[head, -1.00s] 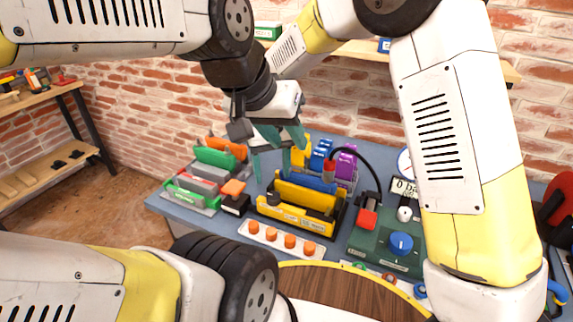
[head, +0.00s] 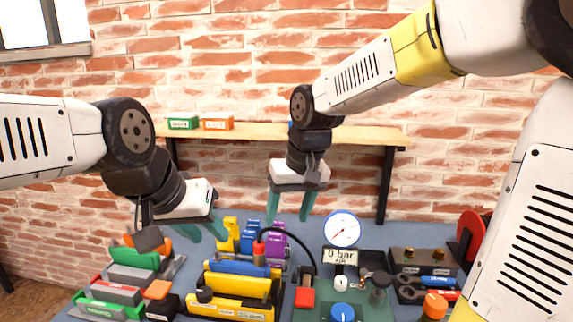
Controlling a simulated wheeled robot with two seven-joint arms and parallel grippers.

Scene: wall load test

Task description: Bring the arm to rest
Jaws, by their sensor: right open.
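My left gripper (head: 205,232) comes in from the left, above the back left of the blue workbench (head: 400,236). Its two teal fingers stand apart, with nothing seen between them. My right gripper (head: 288,212) hangs with its fingers down above the back of the bench, in front of the shelf. Its teal fingers are wide apart and empty. Its arm comes in from the upper right. Behind and below the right gripper are purple holders (head: 276,243), close to its fingertips in the picture; I cannot tell the exact gap.
A wooden wall shelf (head: 365,135) carries a green box (head: 183,123) and an orange box (head: 217,124). Below are yellow bins (head: 238,285), green and grey holders (head: 130,258), a black cable, and a pressure gauge (head: 342,229). A red reel (head: 472,236) stands at right.

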